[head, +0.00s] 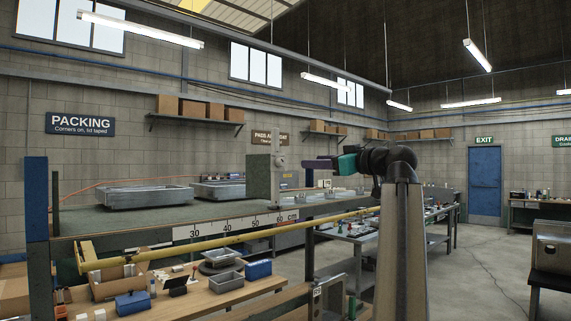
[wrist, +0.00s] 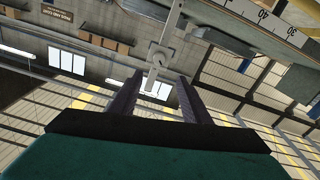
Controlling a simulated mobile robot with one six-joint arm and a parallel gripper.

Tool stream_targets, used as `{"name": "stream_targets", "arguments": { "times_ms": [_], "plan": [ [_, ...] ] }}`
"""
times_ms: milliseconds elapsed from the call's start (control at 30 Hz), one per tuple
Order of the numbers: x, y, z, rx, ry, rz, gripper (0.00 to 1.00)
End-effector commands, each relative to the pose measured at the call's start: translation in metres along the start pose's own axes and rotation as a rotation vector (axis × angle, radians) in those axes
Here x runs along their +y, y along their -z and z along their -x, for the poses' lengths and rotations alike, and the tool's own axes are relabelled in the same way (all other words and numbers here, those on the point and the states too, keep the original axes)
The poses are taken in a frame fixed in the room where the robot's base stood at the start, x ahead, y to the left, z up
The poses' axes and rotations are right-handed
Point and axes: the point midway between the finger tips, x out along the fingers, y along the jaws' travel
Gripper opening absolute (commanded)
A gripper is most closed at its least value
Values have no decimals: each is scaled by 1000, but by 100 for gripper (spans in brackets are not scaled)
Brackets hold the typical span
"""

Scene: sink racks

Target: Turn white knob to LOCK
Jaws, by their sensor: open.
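The white knob (wrist: 158,57) shows in the wrist view on a pale upright bar, just beyond my fingertips and roughly centred between them. In the head view the knob (head: 279,163) is a small round shape on the grey plate at the end of the bench. My gripper (wrist: 158,80) is open and empty, its two dark purple fingers apart. In the head view my gripper (head: 306,164) points left toward the knob, with a small gap apparent. No LOCK mark can be read, and the knob's turn position is too small to tell.
A ruler strip (head: 235,225) runs along the bench front below the knob. A yellow rail (head: 240,236) passes lower in front. Metal trays (head: 145,197) sit on the bench to the left. A wooden table (head: 200,290) with several small bins stands below. Open floor lies to the right.

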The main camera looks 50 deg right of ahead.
Motion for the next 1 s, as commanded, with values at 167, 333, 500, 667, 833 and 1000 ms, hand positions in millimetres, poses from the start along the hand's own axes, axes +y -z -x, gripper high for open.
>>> {"name": "stream_targets", "arguments": {
  "times_ms": [167,333,500,667,833,1000],
  "plan": [
    [3,-1,2,-1,-5,0,43],
    [6,-1,3,-2,-9,-1,43],
    [8,-1,-4,-3,-11,-1,43],
    [9,0,-20,-3,-12,-1,43],
    [10,0,-44,-3,-12,-1,43],
    [11,0,-68,-4,-13,-1,43]
  ]
}}
